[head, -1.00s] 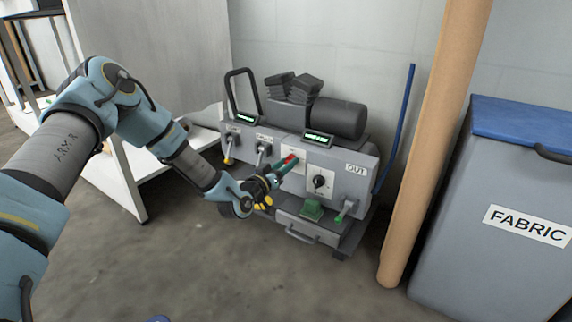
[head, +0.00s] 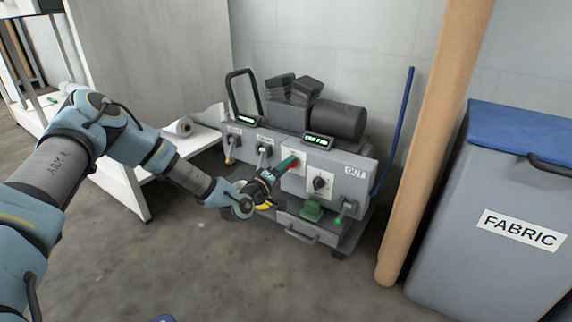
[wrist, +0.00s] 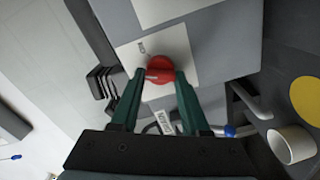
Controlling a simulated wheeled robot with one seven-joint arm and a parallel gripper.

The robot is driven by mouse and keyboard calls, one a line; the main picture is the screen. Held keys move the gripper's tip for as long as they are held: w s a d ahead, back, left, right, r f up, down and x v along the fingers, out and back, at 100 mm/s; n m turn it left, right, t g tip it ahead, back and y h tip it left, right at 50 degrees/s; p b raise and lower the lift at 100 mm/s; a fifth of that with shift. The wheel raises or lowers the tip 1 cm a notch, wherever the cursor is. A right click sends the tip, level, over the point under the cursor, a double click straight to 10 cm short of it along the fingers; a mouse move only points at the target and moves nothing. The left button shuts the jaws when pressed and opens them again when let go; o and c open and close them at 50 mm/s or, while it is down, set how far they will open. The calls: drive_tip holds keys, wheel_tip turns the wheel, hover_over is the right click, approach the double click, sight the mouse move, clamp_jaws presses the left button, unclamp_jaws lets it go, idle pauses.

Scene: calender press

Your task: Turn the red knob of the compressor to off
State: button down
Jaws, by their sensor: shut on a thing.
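The compressor (head: 350,186) is a grey box-shaped machine standing low by the wall in the head view. Its red knob sits on a white plate on the front panel, mostly hidden there by my green fingers. In the wrist view the round red knob (wrist: 160,66) shows between the fingertips, with a pale mark at its lower left. My gripper (wrist: 158,76) has both fingers against the knob's sides, shut on it. It also shows in the head view (head: 288,164). The small print on the white plate is too blurred to read.
A black dial (head: 320,184) sits right of the red knob, and a green block (head: 312,210) lies below it. A brown post (head: 432,140) and a grey FABRIC bin (head: 490,220) stand at the right. A white shelf (head: 140,183) stands left.

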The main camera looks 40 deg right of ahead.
drive_tip(key=n, duration=0.4)
drive_tip(key=shift+f+n, duration=0.15)
drive_tip(key=shift+n, duration=0.25)
idle(0.4)
drive_tip(key=shift+c, duration=1.9)
unclamp_jaws()
drive_tip(key=p+v, duration=0.4)
drive_tip(key=v, duration=0.7)
drive_tip(key=shift+w, duration=0.1)
